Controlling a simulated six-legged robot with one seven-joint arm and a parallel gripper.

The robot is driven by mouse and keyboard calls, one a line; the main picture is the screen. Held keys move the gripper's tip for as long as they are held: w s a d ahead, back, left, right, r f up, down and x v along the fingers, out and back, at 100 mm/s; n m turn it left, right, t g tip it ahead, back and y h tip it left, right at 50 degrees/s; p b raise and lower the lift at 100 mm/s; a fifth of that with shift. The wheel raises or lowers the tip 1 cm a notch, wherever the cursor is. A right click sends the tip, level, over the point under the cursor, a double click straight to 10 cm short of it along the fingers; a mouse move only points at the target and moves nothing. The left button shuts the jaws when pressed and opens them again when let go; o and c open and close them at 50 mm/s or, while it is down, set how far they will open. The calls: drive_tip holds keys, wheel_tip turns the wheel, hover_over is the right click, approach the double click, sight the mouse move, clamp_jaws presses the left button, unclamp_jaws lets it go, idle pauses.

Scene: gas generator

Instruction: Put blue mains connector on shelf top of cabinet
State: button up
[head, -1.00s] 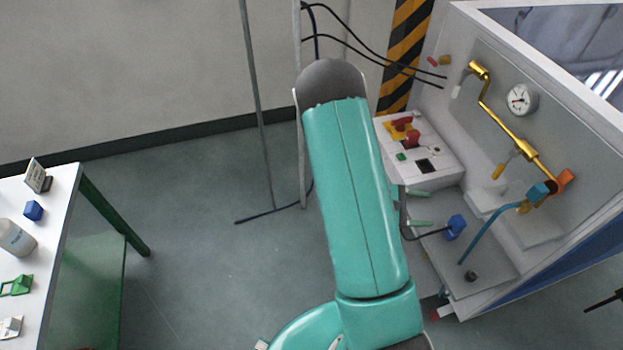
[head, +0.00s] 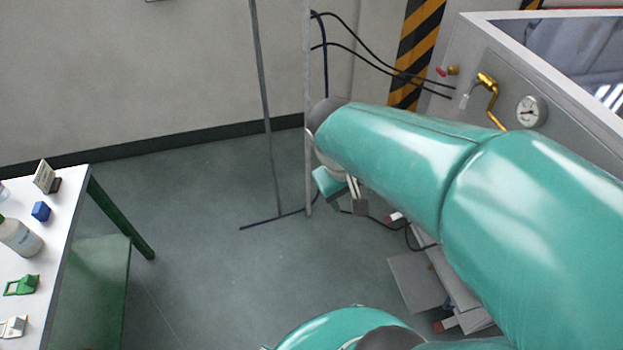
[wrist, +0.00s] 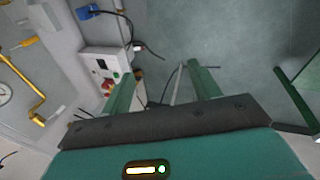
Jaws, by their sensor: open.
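The blue mains connector (wrist: 87,12) with its black cable shows in the wrist view, on the grey lower surface of the cabinet (wrist: 50,14). In the head view my arm hides the connector; the cabinet (head: 590,60) shows behind the arm at right. My gripper (head: 345,195) hangs over the floor left of the cabinet, beside a thin upright pole. In the wrist view my gripper (wrist: 163,82) has its two green fingers apart with nothing held between them. The connector is beyond and to the left of the fingers, clear of them.
A white control box (wrist: 102,62) with red and green buttons is near the left finger. Yellow pipework (head: 490,95) and a gauge (head: 531,112) are on the cabinet.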

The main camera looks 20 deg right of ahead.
drive_tip(key=s+a+r+t+y, duration=0.2)
drive_tip(key=a+r+t+y, duration=0.1)
drive_tip(key=a+r, duration=0.4)
drive_tip(key=shift+s+a+r+t, duration=0.15)
drive_tip(key=shift+a+r+t, duration=0.25)
drive_tip(key=shift+a+t, duration=0.45)
